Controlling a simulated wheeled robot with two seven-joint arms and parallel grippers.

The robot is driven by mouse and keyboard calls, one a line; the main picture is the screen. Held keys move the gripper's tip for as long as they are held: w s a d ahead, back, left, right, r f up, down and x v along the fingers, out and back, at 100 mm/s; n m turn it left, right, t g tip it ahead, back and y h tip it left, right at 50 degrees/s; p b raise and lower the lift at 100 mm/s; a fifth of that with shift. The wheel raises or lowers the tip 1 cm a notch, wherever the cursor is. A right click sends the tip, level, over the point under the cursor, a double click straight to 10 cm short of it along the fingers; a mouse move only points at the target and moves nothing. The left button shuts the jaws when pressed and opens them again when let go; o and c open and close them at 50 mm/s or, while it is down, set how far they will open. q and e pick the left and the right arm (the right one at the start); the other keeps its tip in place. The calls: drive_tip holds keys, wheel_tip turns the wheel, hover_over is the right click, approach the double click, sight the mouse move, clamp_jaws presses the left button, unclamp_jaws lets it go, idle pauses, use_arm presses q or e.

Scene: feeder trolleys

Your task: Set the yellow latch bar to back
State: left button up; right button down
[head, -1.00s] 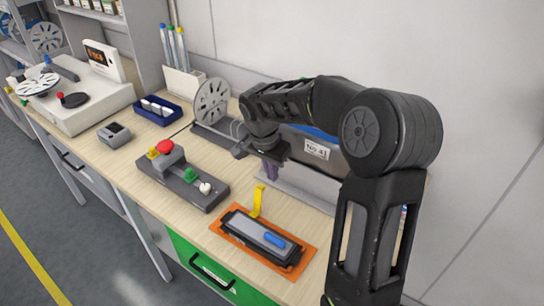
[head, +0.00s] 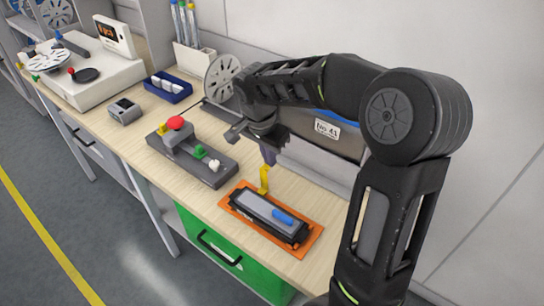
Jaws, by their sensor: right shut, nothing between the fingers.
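The yellow latch bar (head: 265,180) stands up at the back left end of a dark grey device (head: 270,215) that has a blue handle piece on top. The device sits on an orange plate (head: 313,240) on the bench. My right gripper (head: 269,159) points down just above and behind the top of the yellow bar. It is shut with nothing in it. I cannot tell whether its tips touch the bar. My left gripper is not in view.
A grey button box (head: 215,173) with red, green, white and yellow knobs stands left of the device. Bare wood lies in front of the button box.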

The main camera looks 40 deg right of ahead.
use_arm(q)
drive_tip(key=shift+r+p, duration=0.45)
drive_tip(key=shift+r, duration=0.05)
use_arm(e)
drive_tip(key=shift+r, duration=0.8)
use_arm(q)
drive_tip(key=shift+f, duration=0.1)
use_arm(e)
drive_tip(key=w+d, duration=0.1)
drive_tip(key=d, duration=0.3)
use_arm(q)
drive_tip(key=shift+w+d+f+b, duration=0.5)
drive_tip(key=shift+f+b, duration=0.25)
drive_tip(key=shift+b, duration=0.1)
use_arm(e)
wheel_tip(320, 180, up, 9)
drive_tip(key=a, duration=0.2)
drive_tip(key=shift+s+r, duration=0.15)
drive_tip(key=shift+s, duration=0.1)
